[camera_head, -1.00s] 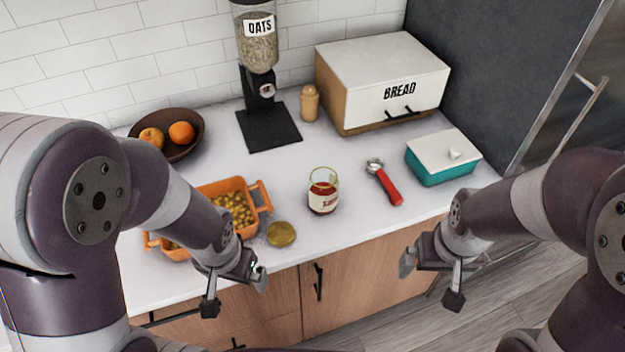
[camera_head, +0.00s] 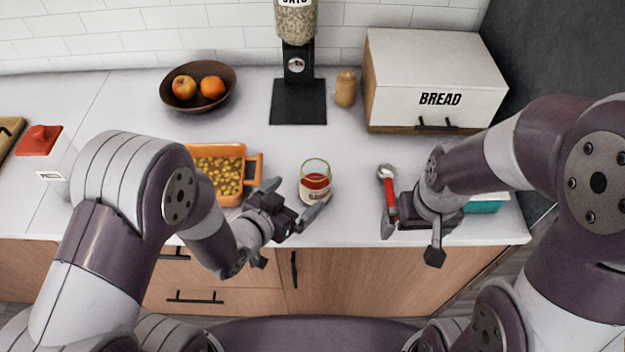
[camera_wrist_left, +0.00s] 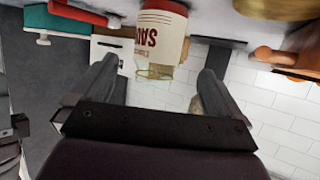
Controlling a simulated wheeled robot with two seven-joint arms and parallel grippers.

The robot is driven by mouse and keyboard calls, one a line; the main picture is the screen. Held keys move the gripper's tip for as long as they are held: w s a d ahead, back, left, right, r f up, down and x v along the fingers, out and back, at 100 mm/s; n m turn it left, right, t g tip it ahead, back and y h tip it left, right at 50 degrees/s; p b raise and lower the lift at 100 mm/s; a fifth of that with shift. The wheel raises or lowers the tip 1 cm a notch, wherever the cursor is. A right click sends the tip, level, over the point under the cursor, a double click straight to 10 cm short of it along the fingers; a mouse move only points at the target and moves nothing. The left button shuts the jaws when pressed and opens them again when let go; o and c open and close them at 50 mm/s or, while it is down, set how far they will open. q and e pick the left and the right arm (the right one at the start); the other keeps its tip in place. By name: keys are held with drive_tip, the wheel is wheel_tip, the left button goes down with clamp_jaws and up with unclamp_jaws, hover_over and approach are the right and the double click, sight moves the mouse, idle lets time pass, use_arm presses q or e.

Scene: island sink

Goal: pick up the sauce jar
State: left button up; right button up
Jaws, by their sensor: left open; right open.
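The sauce jar (camera_head: 315,185) is a glass jar with red sauce and a cream label. It stands upright near the front of the white counter in the head view. My left gripper (camera_head: 292,202) is open just to the left and front of the jar. In the left wrist view, the jar (camera_wrist_left: 162,32) appears upside down, ahead of the gap between the open left fingers (camera_wrist_left: 158,80). I cannot tell whether a finger touches it. My right gripper (camera_head: 411,240) is open and empty at the counter's front edge, well right of the jar.
An orange dish (camera_head: 256,172) stands left of the jar. A red-handled tool (camera_head: 390,188) and a teal box (camera_head: 487,205) lie to the right, partly behind my right arm. A gold lid (camera_wrist_left: 280,8) shows in the wrist view. A bread box (camera_head: 435,85) stands behind.

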sight(315, 180)
use_arm(q)
drive_tip(key=x, duration=0.8)
drive_tip(key=shift+w+d+p, duration=0.25)
drive_tip(key=shift+w+p, duration=0.05)
drive_tip(key=shift+p, duration=0.1)
drive_tip(key=shift+s, duration=0.1)
drive_tip(key=c, duration=1.1)
drive_tip(key=shift+r, duration=0.1)
drive_tip(key=shift+c, duration=0.8)
